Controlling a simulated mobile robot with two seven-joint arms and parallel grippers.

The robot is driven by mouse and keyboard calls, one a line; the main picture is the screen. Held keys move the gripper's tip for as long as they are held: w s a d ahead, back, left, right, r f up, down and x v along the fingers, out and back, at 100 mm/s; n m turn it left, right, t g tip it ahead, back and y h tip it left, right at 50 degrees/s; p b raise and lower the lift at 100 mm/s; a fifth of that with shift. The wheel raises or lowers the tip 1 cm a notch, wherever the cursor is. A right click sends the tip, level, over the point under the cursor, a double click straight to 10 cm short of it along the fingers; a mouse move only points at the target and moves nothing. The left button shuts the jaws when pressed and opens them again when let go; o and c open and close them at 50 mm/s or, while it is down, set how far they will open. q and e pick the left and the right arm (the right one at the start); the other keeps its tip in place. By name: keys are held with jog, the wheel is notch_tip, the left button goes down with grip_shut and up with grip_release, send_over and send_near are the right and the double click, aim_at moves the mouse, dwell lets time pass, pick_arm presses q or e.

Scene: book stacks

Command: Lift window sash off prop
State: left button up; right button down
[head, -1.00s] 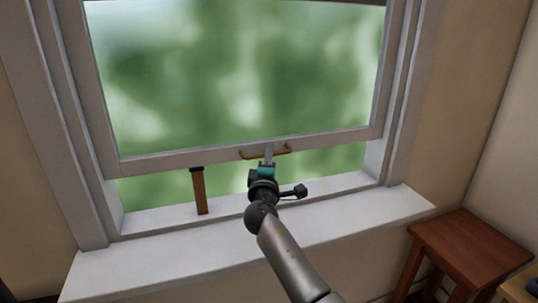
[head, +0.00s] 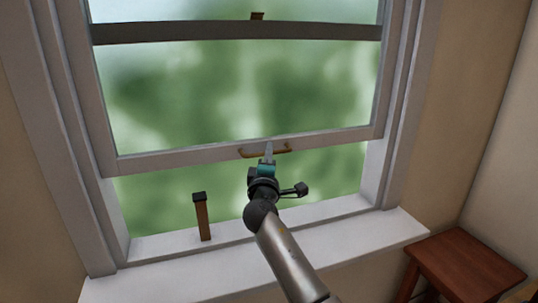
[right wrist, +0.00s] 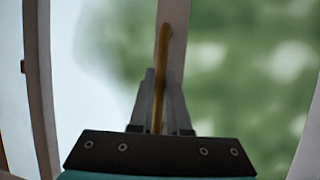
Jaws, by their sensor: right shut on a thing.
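The white window sash (head: 190,158) is raised in its frame, with a wide gap between its bottom rail and the sill. A brass handle (head: 283,151) is on the bottom rail; it also shows in the right wrist view (right wrist: 163,50). My right gripper (head: 268,150) is shut on this handle, its fingers on both sides of the bar in the wrist view (right wrist: 160,105). The wooden prop (head: 204,220), with a dark cap, stands upright on the sill left of my gripper. Its top is clear of the rail. My left gripper is not in view.
The white sill (head: 345,240) runs below the window and is bare apart from the prop. A reddish-brown wooden stool (head: 465,262) stands at the lower right by the wall. A dark rail (head: 230,32) crosses the upper window.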

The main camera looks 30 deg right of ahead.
jog(key=c, duration=0.9)
grip_release()
jog(key=shift+f, duration=0.1)
jog(key=v, duration=1.5)
jog(key=shift+s+a+b, duration=0.1)
jog(key=shift+b, duration=0.2)
